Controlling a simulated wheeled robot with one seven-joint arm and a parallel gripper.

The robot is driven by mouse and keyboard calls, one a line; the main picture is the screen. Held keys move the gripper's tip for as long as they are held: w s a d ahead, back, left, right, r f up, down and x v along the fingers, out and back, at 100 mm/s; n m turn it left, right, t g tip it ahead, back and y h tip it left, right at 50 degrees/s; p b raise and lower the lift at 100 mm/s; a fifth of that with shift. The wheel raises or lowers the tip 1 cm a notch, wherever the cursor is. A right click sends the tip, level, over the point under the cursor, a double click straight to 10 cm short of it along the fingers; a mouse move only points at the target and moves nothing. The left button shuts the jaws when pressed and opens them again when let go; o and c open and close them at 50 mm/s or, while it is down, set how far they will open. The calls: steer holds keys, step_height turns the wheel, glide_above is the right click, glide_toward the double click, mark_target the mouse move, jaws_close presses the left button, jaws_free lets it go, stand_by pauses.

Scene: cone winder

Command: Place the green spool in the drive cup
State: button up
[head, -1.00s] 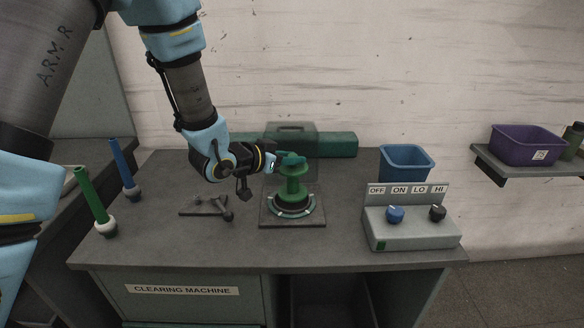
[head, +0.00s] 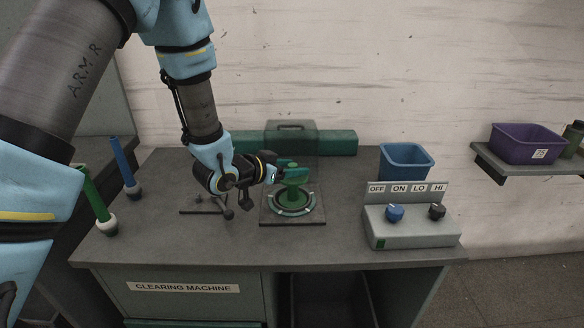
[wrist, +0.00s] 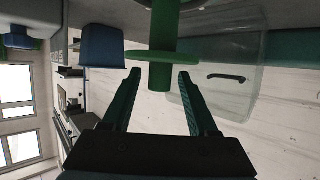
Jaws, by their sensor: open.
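The green spool (head: 294,190) stands upright in the drive cup (head: 293,212), low in its ring, on a square base plate on the bench. My gripper (head: 289,172) is at the spool's top end. In the wrist view, my gripper (wrist: 159,74) is open, with one finger on each side of the spool's end stub and gaps showing. The wrist view also shows the spool's flange (wrist: 162,55) just beyond the fingertips. The cup's inside is mostly hidden by the spool.
A clear hood (head: 305,138) with a handle stands behind the cup, before a long green box (head: 340,143). A control box (head: 412,228) with two knobs and a blue bin (head: 407,160) are to the right. Green (head: 95,200) and blue (head: 124,165) spindles stand left.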

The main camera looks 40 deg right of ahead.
steer(key=shift+r, duration=0.1)
steer(key=b+v, duration=0.2)
steer(key=v, duration=1)
steer(key=w+a+f+n+t+y, duration=0.1)
steer(key=w+a+n+t+y, duration=0.15)
steer(key=w+a, duration=0.4)
steer(key=w+a+n+t+y, duration=0.1)
steer(key=w+a+n+y, duration=0.25)
steer(key=a, duration=0.55)
steer(key=w+a+f+n+t+y, duration=0.1)
steer(key=w+a+n+y, duration=0.25)
steer(key=a, duration=0.45)
steer(key=s+a+r+n+g+y, duration=0.1)
steer(key=s+a+n+g+y, duration=0.2)
steer(key=a, duration=1.1)
steer(key=s+n+g, duration=0.1)
steer(key=s+n, duration=0.2)
steer(key=s, duration=0.2)
steer(key=shift+s+a+r+y, duration=0.2)
steer(key=shift+a+r+y, duration=0.1)
steer(key=shift+y, duration=0.05)
